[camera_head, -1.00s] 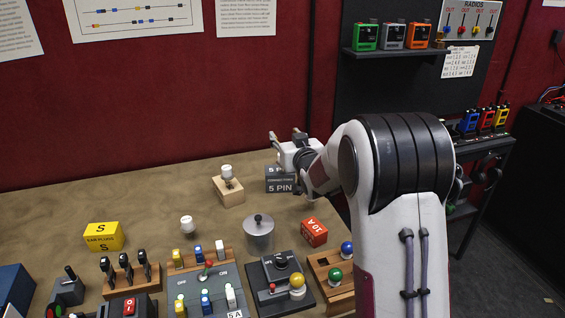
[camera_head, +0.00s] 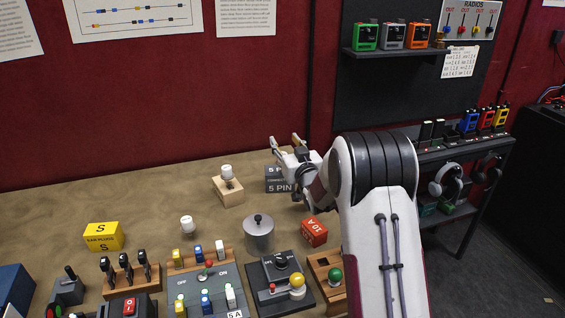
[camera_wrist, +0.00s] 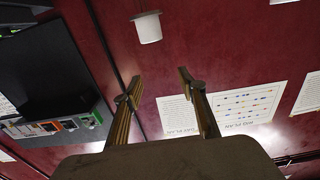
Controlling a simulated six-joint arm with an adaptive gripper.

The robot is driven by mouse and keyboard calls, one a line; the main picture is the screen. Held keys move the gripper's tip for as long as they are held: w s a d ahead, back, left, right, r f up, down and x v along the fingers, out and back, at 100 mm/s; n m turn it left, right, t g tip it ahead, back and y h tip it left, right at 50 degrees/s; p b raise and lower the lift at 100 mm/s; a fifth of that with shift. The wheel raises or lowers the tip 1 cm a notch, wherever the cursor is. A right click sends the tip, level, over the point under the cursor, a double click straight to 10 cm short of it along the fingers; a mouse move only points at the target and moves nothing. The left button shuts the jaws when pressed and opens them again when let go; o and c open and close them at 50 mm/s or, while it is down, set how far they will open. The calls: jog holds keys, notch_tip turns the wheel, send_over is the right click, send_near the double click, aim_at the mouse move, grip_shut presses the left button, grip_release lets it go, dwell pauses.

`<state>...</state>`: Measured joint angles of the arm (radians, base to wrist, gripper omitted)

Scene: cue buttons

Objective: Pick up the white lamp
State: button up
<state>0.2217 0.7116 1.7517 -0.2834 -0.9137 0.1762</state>
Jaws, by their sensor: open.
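A white lamp (camera_head: 227,172) stands upright in a light wooden block on the table. A second white lamp (camera_head: 187,223) stands on the bare tabletop nearer the front. My gripper (camera_head: 284,142) is open and empty, up and to the right of the block in the head view, pointing toward the back wall. In the wrist view the two fingers (camera_wrist: 160,75) are apart with only red wall between them. A white cylinder with a wider rim (camera_wrist: 148,27) shows beyond them at the top; I cannot tell which lamp, if either, it is.
A grey "5 PIN" box (camera_head: 279,186) sits below my gripper. A metal canister (camera_head: 259,236), a red box (camera_head: 313,232) and a yellow ear plug box (camera_head: 103,236) stand nearer. Switch panels (camera_head: 206,287) crowd the front. Table around the wooden block is mostly clear.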

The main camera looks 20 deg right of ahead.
jog(key=shift+f, duration=1)
jog(key=shift+f, duration=0.1)
jog(key=shift+w+f, duration=0.5)
jog(key=shift+f, duration=0.25)
jog(key=shift+w+f, duration=0.5)
jog(key=shift+f, duration=0.25)
jog(key=shift+w+f, duration=0.5)
jog(key=shift+f, duration=0.25)
grip_shut()
